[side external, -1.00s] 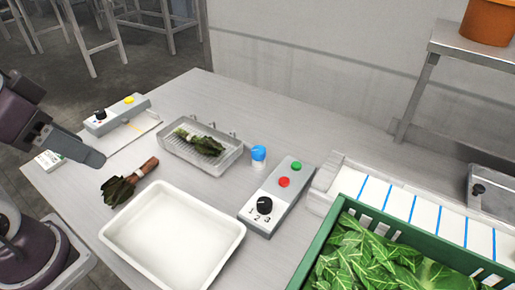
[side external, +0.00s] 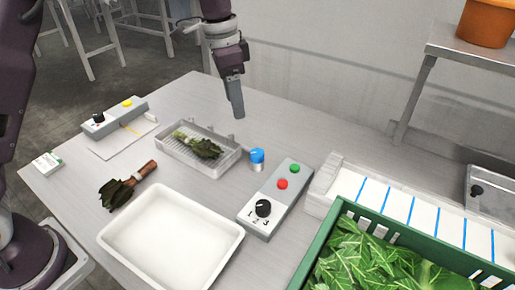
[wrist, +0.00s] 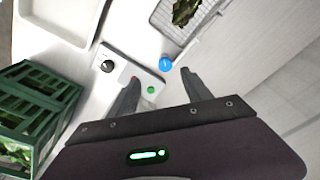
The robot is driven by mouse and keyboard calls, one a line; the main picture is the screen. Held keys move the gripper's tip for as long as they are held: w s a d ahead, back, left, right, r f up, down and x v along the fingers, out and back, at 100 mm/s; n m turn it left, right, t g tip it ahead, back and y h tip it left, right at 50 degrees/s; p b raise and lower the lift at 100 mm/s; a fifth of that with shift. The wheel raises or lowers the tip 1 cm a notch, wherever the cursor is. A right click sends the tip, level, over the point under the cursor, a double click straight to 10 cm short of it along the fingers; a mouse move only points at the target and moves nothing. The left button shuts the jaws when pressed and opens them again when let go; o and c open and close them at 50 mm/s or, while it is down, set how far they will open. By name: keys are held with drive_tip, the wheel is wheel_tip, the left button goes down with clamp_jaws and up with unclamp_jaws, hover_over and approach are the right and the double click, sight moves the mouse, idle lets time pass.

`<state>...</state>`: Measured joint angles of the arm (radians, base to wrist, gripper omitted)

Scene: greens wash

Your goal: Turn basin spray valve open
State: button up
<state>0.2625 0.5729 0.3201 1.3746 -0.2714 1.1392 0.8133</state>
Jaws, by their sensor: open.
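A small valve with a blue cap (side external: 257,156) stands upright on the table, just right of the wire-bottomed basin (side external: 168,147). A bundle of greens (side external: 205,147) lies in the basin. My gripper (side external: 238,112) hangs above the table, behind and a little left of the blue valve, apart from it. In the wrist view the two fingers of my gripper (wrist: 160,85) are spread with nothing between them, and the blue cap (wrist: 166,63) shows beyond them. The basin also shows at the top of the wrist view (wrist: 160,22).
A control box (side external: 250,218) with a black dial and red and green buttons stands right of the valve. A white tray (side external: 118,232), a green crate (side external: 330,238) of leaves, a conveyor (side external: 398,210) and another bundle (side external: 122,190) are nearby.

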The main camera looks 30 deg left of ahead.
sight(258, 152)
drive_tip(key=w+d+f+m, duration=0.1)
drive_tip(key=f, duration=0.2)
drive_tip(key=w+d+f+m, duration=0.1)
drive_tip(key=w+f, duration=0.1)
drive_tip(key=f, duration=0.1)
drive_tip(key=w+d+f+m+g, duration=0.1)
drive_tip(key=f, duration=0.2)
drive_tip(key=shift+w+f+y, duration=0.35)
drive_tip(key=shift+y, duration=0.05)
wheel_tip(258, 152, down, 7)
drive_tip(key=shift+f, duration=0.1)
clamp_jaws()
